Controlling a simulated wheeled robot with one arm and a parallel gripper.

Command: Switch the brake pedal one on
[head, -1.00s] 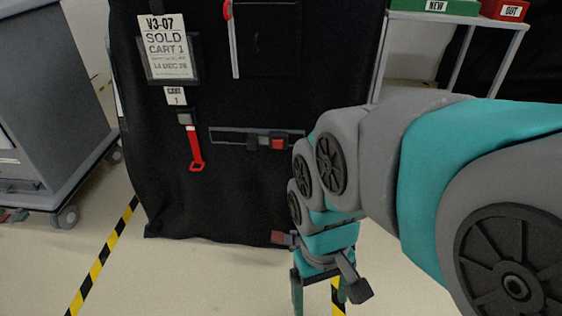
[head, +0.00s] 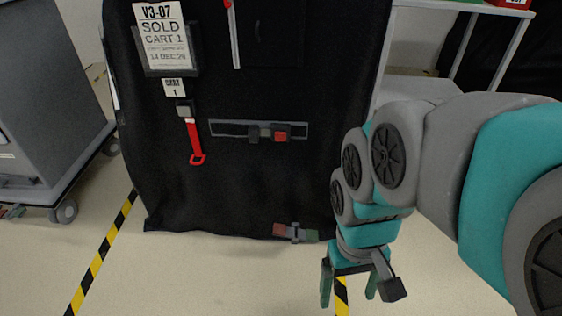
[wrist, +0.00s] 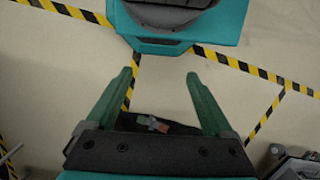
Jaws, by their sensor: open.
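The brake pedal (head: 296,232) is a small bar, red on the left and green on the right with a grey middle. It juts from under the lower edge of the black-covered cart (head: 255,190), which bears a CART 1 label. The pedal also shows in the wrist view (wrist: 152,125), low between the finger bases. My gripper (head: 349,287) points down, open and empty, to the right of the pedal and apart from it. Its two green fingers (wrist: 158,75) are spread over bare floor in the wrist view. Which side of the pedal is pressed down I cannot tell.
A red pull strap (head: 194,140) and a grey strip with a red-ended buckle (head: 290,132) are on the cover. A grey cart (head: 50,110) stands at the left. A shelf frame (head: 503,50) stands at the back right. Yellow-black tape (head: 97,262) marks open floor.

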